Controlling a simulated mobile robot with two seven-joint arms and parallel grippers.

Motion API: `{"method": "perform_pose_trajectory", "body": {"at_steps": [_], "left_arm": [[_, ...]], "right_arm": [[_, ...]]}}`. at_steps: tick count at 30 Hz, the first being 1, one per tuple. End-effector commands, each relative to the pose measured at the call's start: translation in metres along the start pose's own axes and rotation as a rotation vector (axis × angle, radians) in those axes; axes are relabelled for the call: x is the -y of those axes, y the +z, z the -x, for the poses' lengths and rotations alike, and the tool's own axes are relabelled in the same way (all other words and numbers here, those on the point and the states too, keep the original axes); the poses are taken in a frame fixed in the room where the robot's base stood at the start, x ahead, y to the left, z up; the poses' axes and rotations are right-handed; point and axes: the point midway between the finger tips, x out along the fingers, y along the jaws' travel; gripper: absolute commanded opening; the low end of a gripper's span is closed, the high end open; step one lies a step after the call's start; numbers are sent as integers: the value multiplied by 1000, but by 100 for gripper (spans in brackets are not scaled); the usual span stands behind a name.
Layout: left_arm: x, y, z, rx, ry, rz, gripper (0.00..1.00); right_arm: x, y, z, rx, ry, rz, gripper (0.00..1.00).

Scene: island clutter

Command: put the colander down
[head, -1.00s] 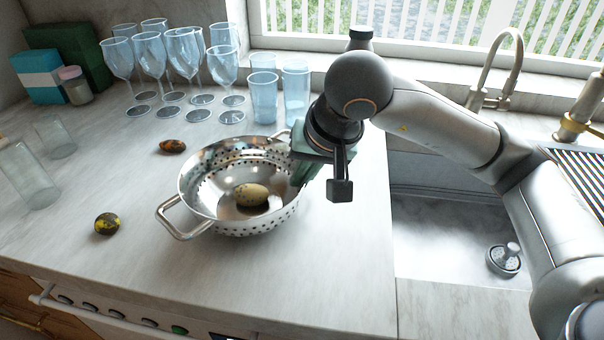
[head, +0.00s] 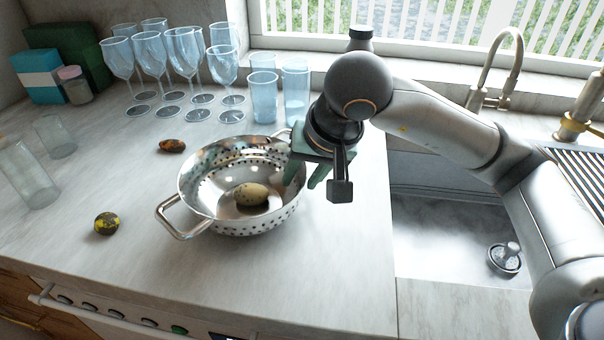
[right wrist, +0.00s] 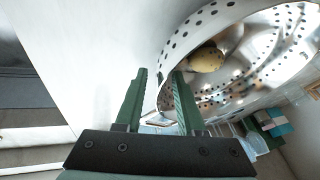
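The steel colander (head: 262,228) stands upright on the counter (head: 200,275) with a yellowish, potato-like item (head: 251,194) inside it. My right gripper (head: 306,177) is at the colander's right side, with its green fingers spread apart. In the right wrist view, the two fingers (right wrist: 163,72) are open, with the edge of the colander (right wrist: 235,22) between or just beyond them. I cannot tell whether either finger touches it. The potato-like item (right wrist: 207,58) also shows there. My left gripper is not in view.
Several wine glasses (head: 183,52) and blue tumblers (head: 263,100) stand behind the colander. Clear glasses (head: 27,175) are at the left. A dark reddish item (head: 172,146) and a yellow-green one (head: 107,223) lie left of it. The sink (head: 440,235) is at the right.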

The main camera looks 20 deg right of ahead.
Motion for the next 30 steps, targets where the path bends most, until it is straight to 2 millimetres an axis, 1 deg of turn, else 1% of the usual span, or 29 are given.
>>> {"method": "perform_pose_trajectory", "body": {"at_steps": [1, 2, 3, 4, 12, 15, 18, 21, 24, 30], "left_arm": [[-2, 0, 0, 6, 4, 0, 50], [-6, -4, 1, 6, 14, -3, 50], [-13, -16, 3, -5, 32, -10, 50], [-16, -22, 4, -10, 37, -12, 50], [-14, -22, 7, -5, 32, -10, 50], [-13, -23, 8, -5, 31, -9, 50], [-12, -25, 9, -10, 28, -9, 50], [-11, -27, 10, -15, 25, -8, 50], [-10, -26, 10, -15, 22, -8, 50], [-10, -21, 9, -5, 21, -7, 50]], "right_arm": [[0, 0, 0, -1, -1, 0, 38], [0, 0, 0, -1, -1, 0, 38], [0, 0, 0, -1, -1, 0, 38], [1, -1, 6, -5, -4, 0, 38], [2, -2, 73, -9, -7, 0, 38], [1, -2, 93, -7, -6, 0, 38], [1, -1, 109, -6, -5, 0, 38], [1, -1, 119, -4, -4, -1, 38], [0, -1, 125, -4, -4, -2, 38], [0, 0, 126, -2, -3, -1, 38]]}}
